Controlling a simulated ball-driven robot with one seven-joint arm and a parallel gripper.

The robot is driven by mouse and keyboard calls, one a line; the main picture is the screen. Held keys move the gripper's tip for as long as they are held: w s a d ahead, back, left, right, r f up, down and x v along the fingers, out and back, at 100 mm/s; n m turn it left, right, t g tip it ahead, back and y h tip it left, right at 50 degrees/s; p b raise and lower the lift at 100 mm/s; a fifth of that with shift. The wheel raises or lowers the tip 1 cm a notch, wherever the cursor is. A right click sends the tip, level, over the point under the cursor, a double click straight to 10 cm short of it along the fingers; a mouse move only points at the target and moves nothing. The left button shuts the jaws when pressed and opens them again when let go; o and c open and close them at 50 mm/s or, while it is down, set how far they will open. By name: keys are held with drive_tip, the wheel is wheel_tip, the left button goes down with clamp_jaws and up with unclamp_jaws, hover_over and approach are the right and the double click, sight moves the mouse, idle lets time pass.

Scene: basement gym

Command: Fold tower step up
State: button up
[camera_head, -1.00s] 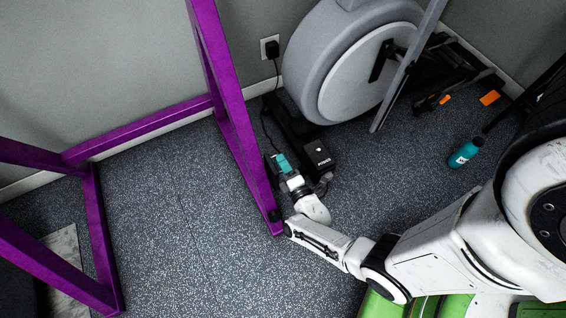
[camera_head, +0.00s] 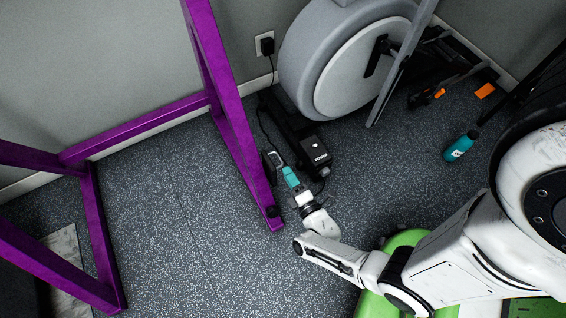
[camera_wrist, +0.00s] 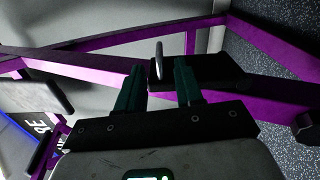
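The purple tower frame (camera_head: 222,110) stands against the wall at the left and centre. The step appears as a dark flat pad (camera_wrist: 215,68) on the purple upright in the wrist view, with a thin grey loop handle (camera_wrist: 159,62) rising from its left end. In the head view the dark step (camera_head: 268,166) sits small beside the upright, partly hidden by it. My gripper (camera_wrist: 159,84) has teal fingers spread apart, with the loop seen between and just beyond their tips. I cannot tell whether they touch it. It also shows in the head view (camera_head: 289,177), right of the upright.
A grey rowing machine (camera_head: 345,60) stands close behind at the right, its black foot box (camera_head: 314,155) near my gripper. A teal bottle (camera_head: 461,146) lies on the floor further right. A wall outlet with a cord (camera_head: 265,45) is behind. Speckled floor left of the upright is clear.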

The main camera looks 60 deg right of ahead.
drive_tip(key=shift+v, duration=1.95)
